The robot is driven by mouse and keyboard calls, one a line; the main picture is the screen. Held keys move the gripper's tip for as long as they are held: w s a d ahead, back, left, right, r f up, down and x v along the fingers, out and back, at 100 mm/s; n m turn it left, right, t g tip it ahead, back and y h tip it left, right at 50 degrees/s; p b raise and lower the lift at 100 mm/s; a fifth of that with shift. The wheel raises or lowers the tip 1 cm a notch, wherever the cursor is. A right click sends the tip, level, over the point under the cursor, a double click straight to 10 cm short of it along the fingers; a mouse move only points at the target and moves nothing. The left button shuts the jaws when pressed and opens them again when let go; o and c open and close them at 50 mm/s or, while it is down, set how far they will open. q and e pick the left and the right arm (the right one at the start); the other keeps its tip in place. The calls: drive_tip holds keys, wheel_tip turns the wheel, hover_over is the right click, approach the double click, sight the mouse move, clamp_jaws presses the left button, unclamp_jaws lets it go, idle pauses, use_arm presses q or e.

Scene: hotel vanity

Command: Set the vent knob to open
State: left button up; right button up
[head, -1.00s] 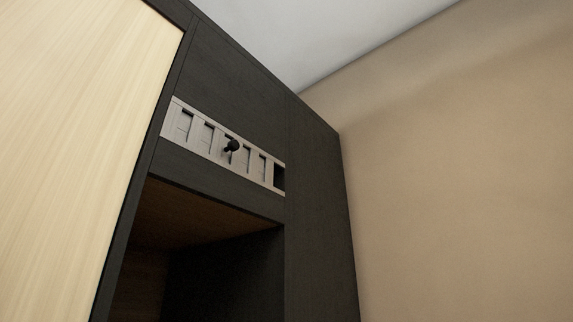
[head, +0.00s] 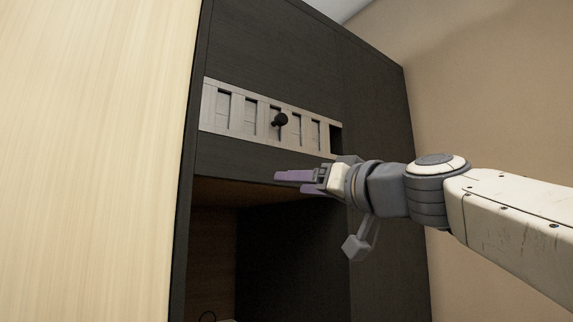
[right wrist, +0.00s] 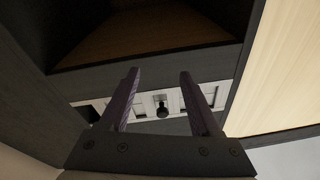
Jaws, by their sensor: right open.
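The vent knob (head: 280,119) is a small black knob on a pale slotted vent strip (head: 233,128) set in the dark cabinet. In the right wrist view the knob (right wrist: 162,112) shows between the two fingers, beyond them. My right gripper (head: 279,182) has purple fingers and is below the knob, in front of the cabinet's open recess, apart from the knob. In the right wrist view the right gripper (right wrist: 157,75) is open with nothing between its fingers. My left gripper is not in view.
The dark cabinet (head: 375,120) has an open recess (head: 290,245) below the vent strip. A pale wood panel (head: 90,150) stands at the left. A beige wall (head: 490,90) is at the right. A dark gap (head: 335,139) shows at the strip's right end.

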sight(283, 120)
drive_tip(key=s+d+r+t+p, duration=0.1)
drive_tip(key=s+d+r+t, duration=0.15)
drive_tip(key=r, duration=0.75)
drive_tip(key=shift+y, duration=0.4)
drive_tip(key=p+x, duration=0.2)
drive_tip(key=x, duration=0.1)
drive_tip(key=p+x, duration=0.2)
drive_tip(key=x, duration=0.1)
drive_tip(key=p+x, duration=0.2)
drive_tip(key=x, duration=0.1)
drive_tip(key=shift+w+d+r+p, duration=0.1)
drive_tip(key=shift+d+r+p, duration=0.15)
drive_tip(key=shift+d+p, duration=0.15)
drive_tip(key=shift+w+a+p, duration=0.3)
drive_tip(key=shift+w+a, duration=0.15)
drive_tip(key=shift+w, duration=0.05)
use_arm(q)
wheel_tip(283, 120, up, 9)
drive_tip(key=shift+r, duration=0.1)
use_arm(e)
clamp_jaws()
